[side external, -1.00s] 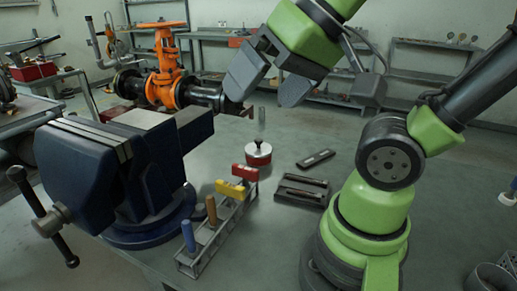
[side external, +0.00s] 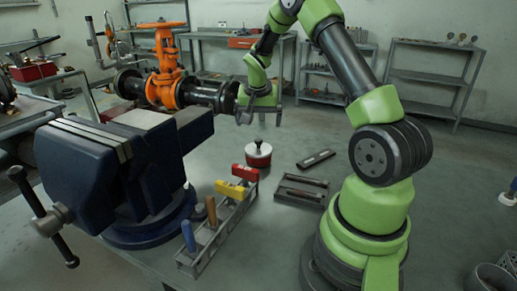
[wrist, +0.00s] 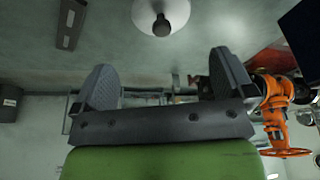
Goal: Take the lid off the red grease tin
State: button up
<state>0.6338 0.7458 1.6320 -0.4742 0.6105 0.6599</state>
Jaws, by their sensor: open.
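The red grease tin (side external: 258,162) stands upright on the bench, right of the vise. Its pale lid (side external: 251,150) with a dark knob (side external: 258,144) sits on top. My gripper (side external: 259,119) is open, above and beyond the tin in the side view, apart from the lid. In the wrist view the pale lid (wrist: 145,16) and its knob (wrist: 161,25) show at the top edge, partly cut off. My open gripper fingers (wrist: 162,66) show below it, with nothing between them.
A blue vise (side external: 110,170) stands at left. A rack of coloured-handled tools (side external: 215,232) is in front of the tin. An orange gate valve (side external: 167,80) stands behind.

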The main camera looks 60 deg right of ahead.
aim_at(258, 140)
jog(key=x, duration=0.9)
jog(key=shift+w+d+f, duration=0.15)
jog(key=shift+w+f, duration=0.05)
jog(key=shift+f, duration=0.15)
jog(key=c, duration=0.6)
